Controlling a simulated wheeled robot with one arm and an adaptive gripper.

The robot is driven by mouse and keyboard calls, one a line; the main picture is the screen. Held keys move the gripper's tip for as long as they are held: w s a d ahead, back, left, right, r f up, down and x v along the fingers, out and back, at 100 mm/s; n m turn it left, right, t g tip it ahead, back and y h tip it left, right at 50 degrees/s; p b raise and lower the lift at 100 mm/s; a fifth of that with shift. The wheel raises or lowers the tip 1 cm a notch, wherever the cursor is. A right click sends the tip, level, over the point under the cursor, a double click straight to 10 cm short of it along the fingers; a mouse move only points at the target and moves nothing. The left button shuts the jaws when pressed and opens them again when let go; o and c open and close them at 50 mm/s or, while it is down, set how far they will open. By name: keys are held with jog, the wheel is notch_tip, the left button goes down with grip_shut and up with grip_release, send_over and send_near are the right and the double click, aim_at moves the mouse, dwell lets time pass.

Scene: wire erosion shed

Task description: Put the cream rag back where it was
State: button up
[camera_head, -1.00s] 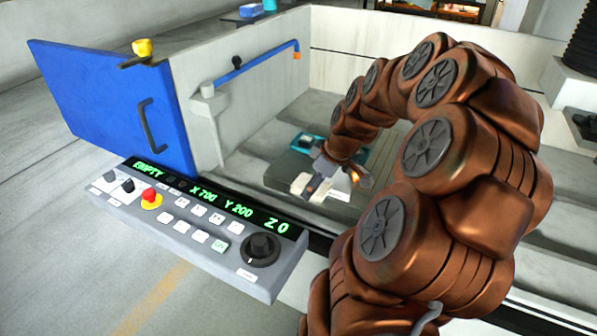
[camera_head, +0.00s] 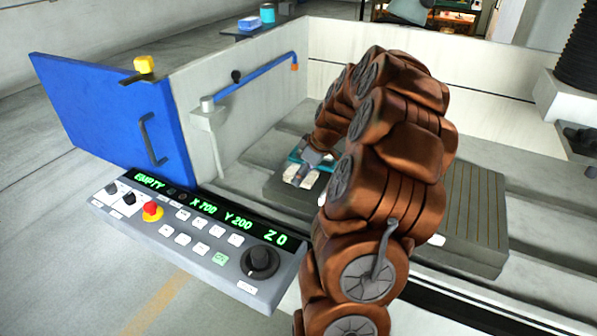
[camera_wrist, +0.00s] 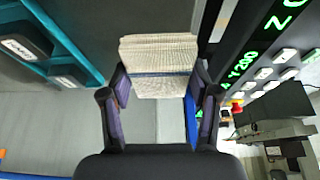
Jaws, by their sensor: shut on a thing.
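The cream rag (camera_wrist: 158,66) is a folded ribbed cloth with a thin dark blue stripe. In the wrist view my gripper (camera_wrist: 158,85) has a finger on each side of it and is shut on it. In the head view my gripper (camera_head: 312,163) is low inside the machine's tank, with the pale rag (camera_head: 297,175) at its tip. It is just in front of a teal-edged tray (camera_head: 296,156), partly hidden by my gripper. I cannot tell whether the rag touches anything below.
The control panel (camera_head: 205,228) with its knob and red button stands at the front left. The blue door (camera_head: 110,105) is open. A blue pipe (camera_head: 255,70) runs along the tank wall (camera_head: 235,115). A grooved grey plate (camera_head: 475,210) lies right of my arm.

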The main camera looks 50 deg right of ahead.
jog(key=w+d, duration=0.1)
jog(key=w, duration=0.2)
jog(key=shift+w+d+f+p, duration=0.1)
jog(key=shift+d+p, duration=0.3)
jog(key=shift+w+f, duration=0.1)
jog(key=shift+w, duration=0.05)
jog(key=shift+w+d, duration=0.1)
jog(key=shift+w+f, duration=0.15)
notch_tip(320, 180, down, 3)
jog(key=shift+r+p, duration=0.15)
jog(key=shift+p, duration=0.7)
jog(key=shift+f, duration=0.25)
jog(key=shift+f+b, duration=0.25)
jog(key=shift+b, duration=0.05)
jog(key=o, duration=1.1)
